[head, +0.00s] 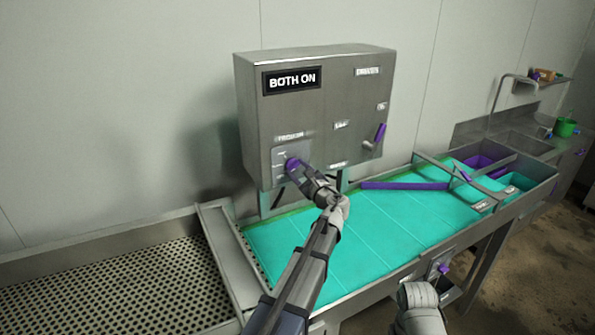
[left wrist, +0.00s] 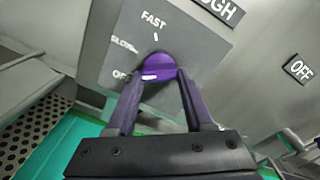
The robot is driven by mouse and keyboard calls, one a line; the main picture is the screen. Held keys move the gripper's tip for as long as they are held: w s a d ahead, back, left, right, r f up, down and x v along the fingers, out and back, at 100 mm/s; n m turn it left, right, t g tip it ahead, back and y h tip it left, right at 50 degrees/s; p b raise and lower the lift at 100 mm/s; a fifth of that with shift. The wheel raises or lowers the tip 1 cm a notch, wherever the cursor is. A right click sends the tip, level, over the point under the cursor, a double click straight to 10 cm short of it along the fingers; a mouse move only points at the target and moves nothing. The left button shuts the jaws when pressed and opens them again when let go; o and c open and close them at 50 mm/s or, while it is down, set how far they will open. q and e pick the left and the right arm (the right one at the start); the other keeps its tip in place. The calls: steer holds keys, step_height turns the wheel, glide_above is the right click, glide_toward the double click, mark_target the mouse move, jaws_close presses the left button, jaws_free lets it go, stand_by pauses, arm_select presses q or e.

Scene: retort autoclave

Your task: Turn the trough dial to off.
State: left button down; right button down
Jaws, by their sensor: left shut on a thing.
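The trough dial is a round purple knob (left wrist: 158,66) on a grey plate marked FAST, SLOW and OFF in the left wrist view. In the head view the dial (head: 292,163) is at the lower left of the steel control box (head: 345,105). My left gripper (left wrist: 158,84) is shut on the dial, one finger on each side of it. It also shows in the head view (head: 300,168). A white mark shows on the dial near the fingers; I cannot tell for sure which setting it points to. The box's display (head: 291,79) reads BOTH ON. My right gripper is not in view.
A purple lever (head: 380,133) is on the right of the box. Below lies a teal conveyor belt (head: 375,232) with a purple bar (head: 405,185) across it. A perforated metal table (head: 110,290) is at left, and purple and teal bins are at right.

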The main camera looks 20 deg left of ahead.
arm_select(q)
steer(key=shift+n, duration=1)
steer(key=shift+c, duration=1.4)
jaws_free()
steer(key=v, duration=0.7)
steer(key=shift+s+d, duration=0.25)
steer(key=shift+d, duration=0.1)
